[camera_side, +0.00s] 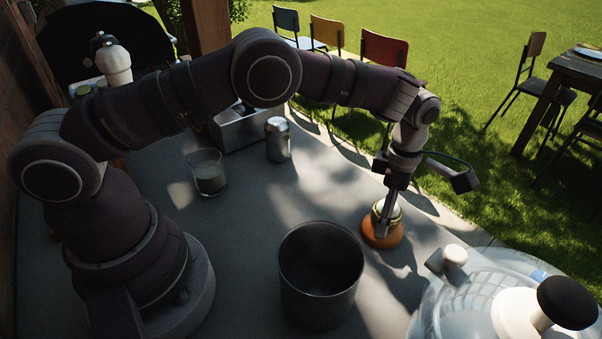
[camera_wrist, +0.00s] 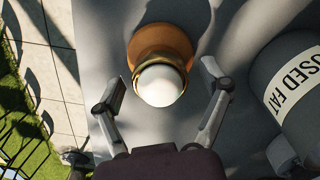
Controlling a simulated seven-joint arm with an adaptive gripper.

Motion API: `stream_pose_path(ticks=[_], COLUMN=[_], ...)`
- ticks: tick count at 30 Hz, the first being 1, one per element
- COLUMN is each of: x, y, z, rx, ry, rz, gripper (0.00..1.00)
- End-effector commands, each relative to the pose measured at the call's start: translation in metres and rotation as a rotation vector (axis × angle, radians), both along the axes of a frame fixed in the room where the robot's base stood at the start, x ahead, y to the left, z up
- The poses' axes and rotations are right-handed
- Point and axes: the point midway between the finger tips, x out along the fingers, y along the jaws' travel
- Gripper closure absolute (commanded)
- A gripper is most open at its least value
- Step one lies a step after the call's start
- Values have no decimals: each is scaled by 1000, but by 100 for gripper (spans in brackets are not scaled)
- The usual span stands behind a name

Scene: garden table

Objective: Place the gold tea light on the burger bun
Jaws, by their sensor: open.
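The gold tea light (camera_side: 394,211), with a white top, sits on the orange-brown burger bun (camera_side: 381,239) near the table's far right edge. In the wrist view the tea light (camera_wrist: 160,85) covers part of the bun (camera_wrist: 158,38) and looks off its middle, toward my gripper. My gripper (camera_side: 386,222) is open, with its fingers down around the tea light. In the wrist view my gripper (camera_wrist: 163,84) has one finger on each side, with gaps between them and the tea light. In the side view a finger hides part of both things.
A dark metal pot (camera_side: 320,285) stands left of the bun; it shows as a "USED FAT" can (camera_wrist: 292,85) in the wrist view. A clear glass dome (camera_side: 480,300) is at the front right. A glass (camera_side: 208,178) and a metal shaker (camera_side: 278,145) stand farther back.

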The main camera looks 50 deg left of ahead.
Motion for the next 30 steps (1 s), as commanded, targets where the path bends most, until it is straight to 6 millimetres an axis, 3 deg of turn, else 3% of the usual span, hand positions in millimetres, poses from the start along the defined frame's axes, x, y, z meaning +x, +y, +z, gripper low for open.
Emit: stream_pose_path(ticks=[5,14,23,26,30], x=[1,0,0,-2,-22], y=[0,-1,2,16,49], z=[16,97,127,150,192], rx=[0,-3,-1,-1,30], ry=[-4,-6,-9,-48,-145], rz=[1,0,-27,-175,-563], gripper=[23,23,23,23,23])
